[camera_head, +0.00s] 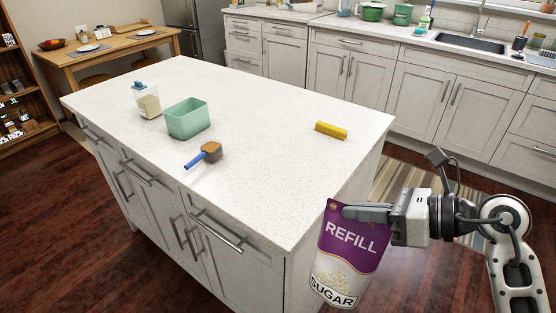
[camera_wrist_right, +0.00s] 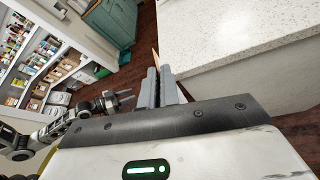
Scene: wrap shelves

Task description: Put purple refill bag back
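The purple refill bag (camera_head: 353,243), marked REFILL and SUGAR, hangs upright with a slight tilt in front of the island's right front corner in the head view. My right gripper (camera_head: 366,213) is shut on its upper part, reaching in from the right. In the right wrist view the two fingers (camera_wrist_right: 163,88) are close together, with a thin tan edge, probably the bag, just past them. My left gripper (camera_wrist_right: 122,99) shows small at the left of the wrist view; whether its fingers are apart is too small to tell. It is outside the head view.
The white island (camera_head: 250,100) holds a clear jar (camera_head: 148,104), a green bin (camera_head: 188,120), a brown scoop with blue handle (camera_head: 205,155) and a yellow block (camera_head: 331,130). Stocked shelves (camera_wrist_right: 45,65) and a green cabinet (camera_wrist_right: 112,20) show in the wrist view.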

